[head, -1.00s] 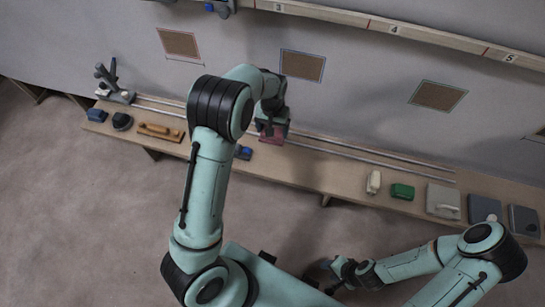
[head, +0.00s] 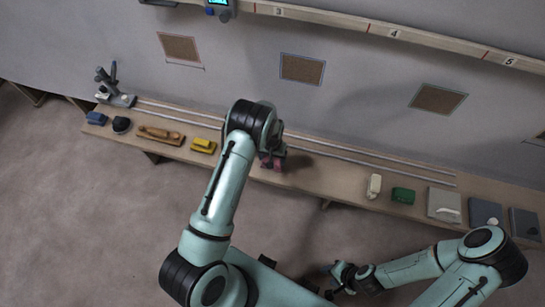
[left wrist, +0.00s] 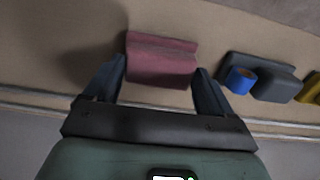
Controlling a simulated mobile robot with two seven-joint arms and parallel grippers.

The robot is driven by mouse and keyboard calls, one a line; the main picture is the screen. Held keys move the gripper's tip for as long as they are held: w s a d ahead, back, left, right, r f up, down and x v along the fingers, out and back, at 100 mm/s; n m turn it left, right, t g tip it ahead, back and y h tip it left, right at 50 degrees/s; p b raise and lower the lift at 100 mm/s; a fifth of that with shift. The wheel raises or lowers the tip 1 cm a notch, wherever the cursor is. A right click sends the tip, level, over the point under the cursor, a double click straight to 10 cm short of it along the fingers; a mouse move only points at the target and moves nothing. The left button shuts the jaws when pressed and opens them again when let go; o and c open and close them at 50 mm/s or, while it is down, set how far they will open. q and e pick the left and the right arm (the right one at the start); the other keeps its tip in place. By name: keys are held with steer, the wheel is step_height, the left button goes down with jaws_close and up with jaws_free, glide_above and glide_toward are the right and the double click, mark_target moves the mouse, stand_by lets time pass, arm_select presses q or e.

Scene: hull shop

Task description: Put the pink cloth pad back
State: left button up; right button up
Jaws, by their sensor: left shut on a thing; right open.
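The pink cloth pad (head: 271,162) is a small pink block low over the shelf, partly behind my left arm in the head view. In the left wrist view the pad (left wrist: 160,62) sits between the two dark fingers of my left gripper (left wrist: 155,85), which is shut on it. I cannot tell whether the pad touches the shelf. My left gripper (head: 270,155) is mostly hidden by its own arm in the head view. My right gripper (head: 338,278) is open, low in the picture, in front of the shelf and away from its objects.
On the long wooden shelf (head: 320,185) lie a yellow block (head: 203,146), a wooden tool (head: 160,135), a white item (head: 374,186), a green block (head: 402,195) and several plates. A dark block (left wrist: 274,86) with a blue roll (left wrist: 240,80) lies beside the pad. Bare shelf is right of the pad.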

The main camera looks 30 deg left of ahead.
arm_select(q)
steer(key=shift+f, duration=0.15)
steer(key=o, duration=0.8)
step_height(320, 180, up, 12)
steer(key=s+d+f+h, duration=0.1)
steer(key=s+d+f, duration=0.2)
steer(key=s+f, duration=0.35)
steer(key=s+d+f+h, duration=0.1)
steer(key=s+d+f, duration=0.1)
steer(key=s+f, duration=0.5)
steer(key=s+d+h, duration=0.1)
steer(key=s+d, duration=0.3)
steer(key=s, duration=0.3)
steer(key=s+d+n, duration=0.1)
steer(key=s+d, duration=0.3)
steer(key=s, duration=0.3)
steer(key=shift+s+d+g+h, duration=0.2)
steer(key=shift+s+g+h, duration=0.1)
steer(key=shift+s+h, duration=0.1)
steer(key=shift+f, duration=0.1)
